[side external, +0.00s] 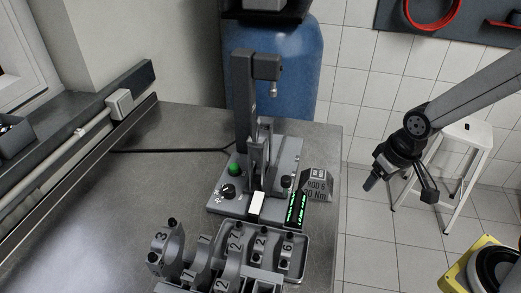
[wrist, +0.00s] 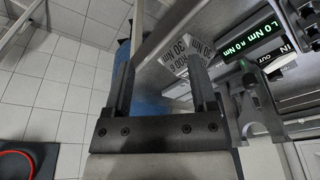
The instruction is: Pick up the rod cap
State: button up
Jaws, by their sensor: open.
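My gripper (side external: 400,188) hangs in the air to the right of the bench, well apart from the parts. Its two fingers are spread and empty in the wrist view (wrist: 162,80). Numbered grey metal parts stand on a tray (side external: 305,240) at the front of the bench. One marked 6 (side external: 286,250) is at the tray's right, and a larger curved one marked 3 (side external: 166,245) is at the left. I cannot tell which of them is the rod cap. In the wrist view a grey forked part (wrist: 258,105) shows right of the fingers.
A fixture with an upright column (side external: 243,100) and a green-lit display (side external: 297,208) stands behind the tray. A labelled grey block (side external: 318,184) sits near the bench's right edge. A blue tank (side external: 295,75) and white stool (side external: 465,140) stand beyond. The bench's left is clear.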

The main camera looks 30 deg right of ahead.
jog(key=w+a+m+g, duration=0.1)
jog(key=w+a+m, duration=0.25)
jog(key=a, duration=0.75)
jog(key=m+g, duration=0.2)
jog(key=m, duration=0.3)
send_over(287, 248)
notch_tip(287, 248, down, 2)
jog(key=shift+s+a+f, duration=0.1)
jog(key=shift+f, duration=1.3)
jog(key=shift+f, duration=2.55)
grip_shut()
